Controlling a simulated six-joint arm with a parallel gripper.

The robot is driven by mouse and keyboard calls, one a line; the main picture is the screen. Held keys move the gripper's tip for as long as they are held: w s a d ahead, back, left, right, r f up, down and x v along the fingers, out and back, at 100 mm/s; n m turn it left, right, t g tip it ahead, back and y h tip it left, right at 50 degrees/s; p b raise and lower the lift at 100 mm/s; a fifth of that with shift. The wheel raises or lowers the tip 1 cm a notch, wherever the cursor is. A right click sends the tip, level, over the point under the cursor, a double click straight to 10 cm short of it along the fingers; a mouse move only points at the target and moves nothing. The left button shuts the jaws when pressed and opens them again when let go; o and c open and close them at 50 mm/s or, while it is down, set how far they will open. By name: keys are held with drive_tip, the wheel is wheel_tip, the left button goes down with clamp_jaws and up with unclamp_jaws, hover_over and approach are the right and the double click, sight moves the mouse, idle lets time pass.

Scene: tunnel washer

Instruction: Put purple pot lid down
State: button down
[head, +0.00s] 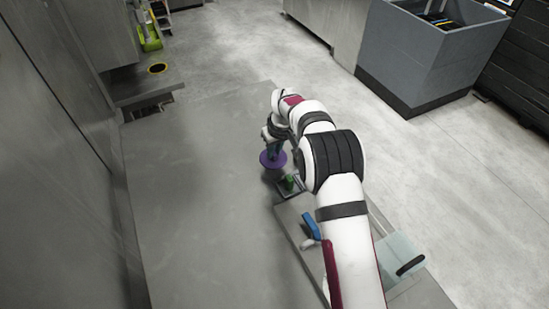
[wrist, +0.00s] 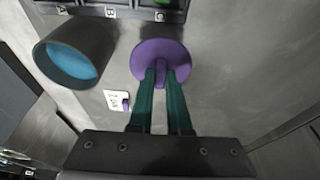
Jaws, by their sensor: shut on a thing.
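The purple pot lid (wrist: 158,50) is a round disc with a small purple knob. In the wrist view it is at the top middle, and in the head view it (head: 270,162) shows below my wrist. My gripper (wrist: 163,73) has two green fingers shut on the lid's knob. The gripper (head: 274,148) is partly hidden by my arm in the head view. The lid is over the grey table (head: 190,200); whether it touches the surface is not clear.
A dark rack (wrist: 100,10) with letter labels and something green lies beyond the lid. A white tag (wrist: 116,100) with a purple mark lies near the pot. A blue object (head: 311,226) is beside my arm. The table's left side is clear.

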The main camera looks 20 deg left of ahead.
sight(276, 155)
drive_tip(key=shift+f, duration=1.8)
drive_tip(key=c, duration=0.9)
unclamp_jaws()
drive_tip(key=shift+f, duration=0.1)
drive_tip(key=shift+o, duration=0.2)
drive_tip(key=v, duration=1.2)
drive_tip(key=s+d+r+m, duration=0.3)
drive_tip(key=s+d+r, duration=0.35)
drive_tip(key=d, duration=0.25)
drive_tip(key=s+d+m, duration=0.4)
drive_tip(key=s, duration=0.6)
drive_tip(key=s+d+r+m+g, duration=0.1)
drive_tip(key=s+d+m, duration=0.2)
drive_tip(key=s, duration=0.6)
drive_tip(key=s+d+r+m+g, duration=0.1)
drive_tip(key=s+d+m, duration=0.3)
drive_tip(key=s+d, duration=0.3)
drive_tip(key=s, duration=0.3)
drive_tip(key=shift+s+m, duration=0.3)
